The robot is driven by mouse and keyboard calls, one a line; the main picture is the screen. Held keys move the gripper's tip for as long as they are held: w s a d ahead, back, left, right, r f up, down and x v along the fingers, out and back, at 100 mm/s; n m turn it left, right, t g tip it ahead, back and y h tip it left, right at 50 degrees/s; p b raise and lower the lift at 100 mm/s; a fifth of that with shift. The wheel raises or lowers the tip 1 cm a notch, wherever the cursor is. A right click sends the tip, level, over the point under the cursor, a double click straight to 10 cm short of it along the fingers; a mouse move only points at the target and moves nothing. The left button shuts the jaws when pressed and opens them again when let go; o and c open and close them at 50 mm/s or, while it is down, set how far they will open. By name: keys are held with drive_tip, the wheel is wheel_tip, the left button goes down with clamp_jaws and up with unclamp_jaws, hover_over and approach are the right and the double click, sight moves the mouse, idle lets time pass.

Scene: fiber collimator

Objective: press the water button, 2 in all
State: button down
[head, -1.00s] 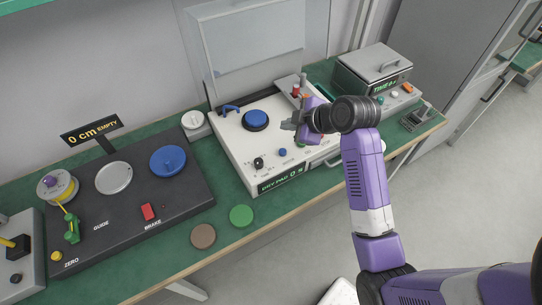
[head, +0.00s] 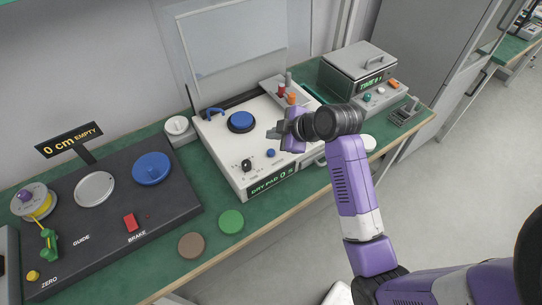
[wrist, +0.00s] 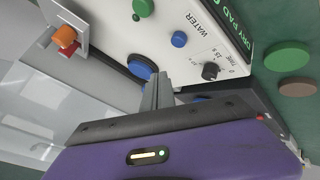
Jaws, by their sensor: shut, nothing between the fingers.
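The water button is a small round blue button (head: 271,153) on the white dry pad unit (head: 222,160). In the wrist view the blue button (wrist: 179,39) lies beside the WATER label, near a black knob (wrist: 210,70). My gripper (head: 276,131) is above the unit, just beyond the button in the head view. Its fingers (wrist: 158,92) are shut with nothing between them, and appear apart from the button. A larger blue disc (wrist: 140,66) shows behind the fingertips. A green button (wrist: 143,7) is at the wrist view's top edge.
A black spool unit (head: 115,240) stands to the left, reading 0 cm EMPTY. A grey lidded box (head: 357,65) is at right. Orange and red parts (head: 291,98) stand behind my gripper. Green (head: 231,221) and brown (head: 191,245) discs lie on the green bench front.

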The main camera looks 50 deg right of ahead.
sight(274, 153)
drive_tip(key=shift+f+b, duration=1.15)
drive_tip(key=shift+f, duration=1.05)
drive_tip(key=shift+f, duration=0.35)
drive_tip(key=shift+f+b, duration=0.5)
drive_tip(key=shift+f, duration=0.05)
idle(1.1)
drive_tip(key=shift+r, duration=0.1)
drive_tip(key=shift+r+p, duration=0.85)
drive_tip(key=shift+p, duration=0.05)
drive_tip(key=shift+r, duration=0.15)
wheel_tip(274, 153, up, 5)
drive_tip(key=p, duration=0.4)
